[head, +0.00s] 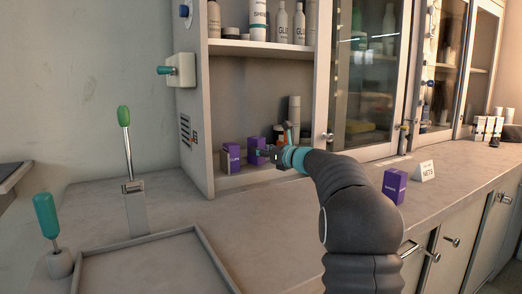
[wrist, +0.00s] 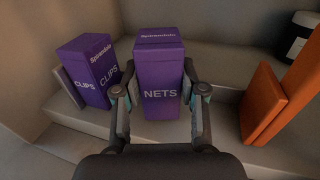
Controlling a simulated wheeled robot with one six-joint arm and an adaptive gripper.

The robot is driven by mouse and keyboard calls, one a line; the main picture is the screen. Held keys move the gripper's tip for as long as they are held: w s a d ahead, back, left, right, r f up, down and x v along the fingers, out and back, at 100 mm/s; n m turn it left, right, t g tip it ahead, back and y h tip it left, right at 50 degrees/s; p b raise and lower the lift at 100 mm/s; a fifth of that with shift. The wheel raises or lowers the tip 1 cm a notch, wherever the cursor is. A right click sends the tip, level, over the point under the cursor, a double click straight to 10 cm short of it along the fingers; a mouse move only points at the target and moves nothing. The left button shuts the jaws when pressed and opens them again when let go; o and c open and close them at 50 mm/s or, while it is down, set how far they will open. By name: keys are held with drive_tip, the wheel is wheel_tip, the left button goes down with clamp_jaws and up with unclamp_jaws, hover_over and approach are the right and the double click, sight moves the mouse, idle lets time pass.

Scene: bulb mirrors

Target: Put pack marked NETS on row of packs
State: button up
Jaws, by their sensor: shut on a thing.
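The purple pack marked NETS (wrist: 161,85) stands upright between the two fingers of my gripper (wrist: 161,97) in the wrist view. My gripper is shut on its sides. In the head view the NETS pack (head: 256,147) is at the low cabinet shelf, with my gripper (head: 266,154) at its right. A purple pack marked CLIPS (wrist: 90,72) stands to its left, apart from it; it also shows in the head view (head: 232,161). Another purple pack (head: 395,186) stands on the counter beside a small white card reading NETS (head: 424,171). I cannot tell whether the held pack touches the shelf.
An orange block-like thing (wrist: 277,98) stands to the right of my gripper in the wrist view. Cabinet walls and the upper shelf (head: 260,47) enclose the space. Several white packs (head: 488,128) stand far right. The counter (head: 290,208) is mostly clear; a tray (head: 207,245) lies at front left.

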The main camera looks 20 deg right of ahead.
drive_tip(key=shift+f+b, duration=0.35)
drive_tip(key=shift+f, duration=0.25)
drive_tip(key=o, duration=1.1)
drive_tip(key=shift+o, duration=0.2)
drive_tip(key=v, duration=1.2)
